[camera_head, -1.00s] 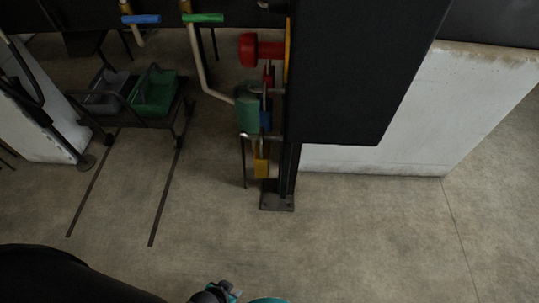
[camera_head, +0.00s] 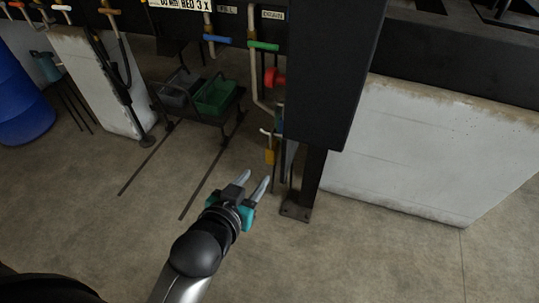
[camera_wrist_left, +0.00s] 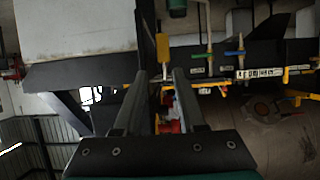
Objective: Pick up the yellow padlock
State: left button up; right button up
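The yellow padlock (camera_head: 270,157) hangs low beside the dark post, left of the large black box in the head view. My left gripper (camera_head: 254,178) reaches up from the bottom of the head view. Its two grey fingers are apart with nothing visible between them. Its tips appear just below and left of the padlock in the picture, with no visible contact. In the left wrist view the fingers (camera_wrist_left: 161,85) are also spread. A yellow piece shows beyond them there, but I cannot tell whether it is the padlock. My right gripper is not in view.
The black box (camera_head: 331,75) and dark post (camera_head: 309,180) stand just right of the padlock. A red knob (camera_head: 272,78) and pipes with blue (camera_head: 217,39) and green (camera_head: 262,46) handles are above. A cart with a green bin (camera_head: 214,97) stands left. The floor in front is clear.

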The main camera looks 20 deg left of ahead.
aim_at(269, 151)
pick_arm(q)
jog(key=x, duration=0.4)
jog(key=r+x, duration=0.1)
jog(key=x, duration=0.9)
jog(key=shift+w+a+r+b, duration=0.25)
jog(key=shift+w+b, duration=0.1)
jog(key=shift+w, duration=0.15)
grip_shut()
